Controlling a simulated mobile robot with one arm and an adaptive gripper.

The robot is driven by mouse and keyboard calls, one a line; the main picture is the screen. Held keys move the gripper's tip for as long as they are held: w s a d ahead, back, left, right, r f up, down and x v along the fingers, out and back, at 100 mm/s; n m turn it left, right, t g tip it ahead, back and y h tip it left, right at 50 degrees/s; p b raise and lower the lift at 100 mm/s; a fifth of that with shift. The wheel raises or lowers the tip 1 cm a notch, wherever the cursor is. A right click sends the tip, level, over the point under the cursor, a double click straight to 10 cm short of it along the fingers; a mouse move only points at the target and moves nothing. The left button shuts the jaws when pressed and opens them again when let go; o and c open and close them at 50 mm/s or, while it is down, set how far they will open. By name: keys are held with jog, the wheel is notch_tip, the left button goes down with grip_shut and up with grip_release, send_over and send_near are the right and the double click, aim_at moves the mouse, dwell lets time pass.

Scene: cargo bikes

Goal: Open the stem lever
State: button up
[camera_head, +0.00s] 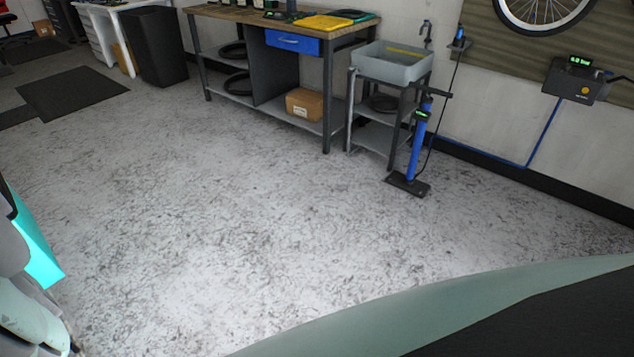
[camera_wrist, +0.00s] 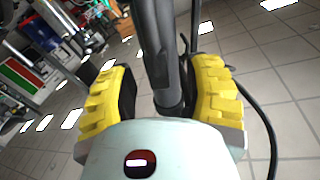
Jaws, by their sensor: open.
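My gripper (camera_wrist: 167,78) shows in the wrist view, with its two yellow ribbed fingers apart. A dark grey upright post (camera_wrist: 168,62) stands between or just beyond the fingers. A gap shows on each side of it, so the fingers do not look closed on it. I cannot make out the stem lever for certain; a darker, angular part lies along the post. A black cable (camera_wrist: 262,112) curves past the right finger. The pale green body at the bottom of the wrist view hides the lower end of the post. The head view does not show my gripper or the lever.
In the head view, a workbench (camera_head: 335,95), a grey sink (camera_head: 392,66) and a blue floor pump (camera_head: 418,138) stand along the wall. A pale green surface (camera_head: 440,305) fills the bottom right. The floor between is clear.

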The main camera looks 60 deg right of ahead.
grip_shut()
jog(key=shift+d+f, duration=0.1)
jog(key=shift+d, duration=0.05)
dwell(0.4)
